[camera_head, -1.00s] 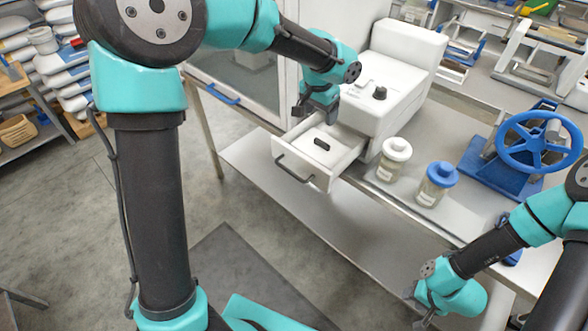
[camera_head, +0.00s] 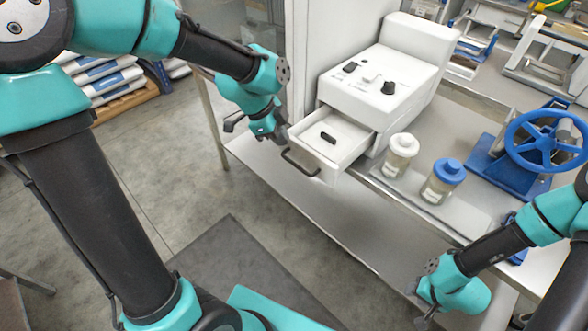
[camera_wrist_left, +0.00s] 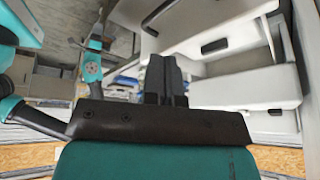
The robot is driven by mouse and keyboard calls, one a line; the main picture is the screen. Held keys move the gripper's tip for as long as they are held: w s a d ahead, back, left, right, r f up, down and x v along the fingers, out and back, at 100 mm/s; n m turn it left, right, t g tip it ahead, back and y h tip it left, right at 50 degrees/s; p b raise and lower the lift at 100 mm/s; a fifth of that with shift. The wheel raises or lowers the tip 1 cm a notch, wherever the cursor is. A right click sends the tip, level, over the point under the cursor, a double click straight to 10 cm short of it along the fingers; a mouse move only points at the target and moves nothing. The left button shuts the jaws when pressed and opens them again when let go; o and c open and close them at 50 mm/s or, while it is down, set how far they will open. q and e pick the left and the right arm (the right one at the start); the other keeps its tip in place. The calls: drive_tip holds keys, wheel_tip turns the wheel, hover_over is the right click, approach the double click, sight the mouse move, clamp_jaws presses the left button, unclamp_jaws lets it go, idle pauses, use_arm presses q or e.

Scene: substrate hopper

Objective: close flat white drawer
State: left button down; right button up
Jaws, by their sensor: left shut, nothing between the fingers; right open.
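The flat white drawer (camera_head: 341,157) stands pulled out of the front of a white machine (camera_head: 388,82). It has a dark bow handle (camera_head: 299,164) on its front face and a small black item (camera_head: 328,137) inside. My left gripper (camera_head: 278,138) is shut and empty, just left of the drawer's handle side; whether it touches the drawer I cannot tell. In the left wrist view the shut fingers (camera_wrist_left: 165,75) show in the middle, with white box surfaces to their right. My right gripper (camera_head: 424,311) is low at the right, open, away from the drawer.
Two jars, one white-capped (camera_head: 400,155) and one blue-capped (camera_head: 443,181), stand right of the drawer. A blue handwheel press (camera_head: 540,142) is further right on the bench. A white cabinet wall rises behind the drawer's left. The floor in front is clear.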

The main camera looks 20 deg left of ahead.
use_arm(q)
drive_tip(key=s+a+m+t+h, duration=0.1)
drive_tip(key=s+a+m, duration=0.1)
drive_tip(key=s+m, duration=0.3)
drive_tip(key=shift+s+f+m+t, duration=0.3)
drive_tip(key=shift+s+f, duration=0.15)
drive_tip(key=shift+s, duration=0.8)
drive_tip(key=w+d+f, duration=0.6)
drive_tip(key=f, duration=0.3)
drive_tip(key=shift+w, duration=0.35)
drive_tip(key=shift+d, duration=0.1)
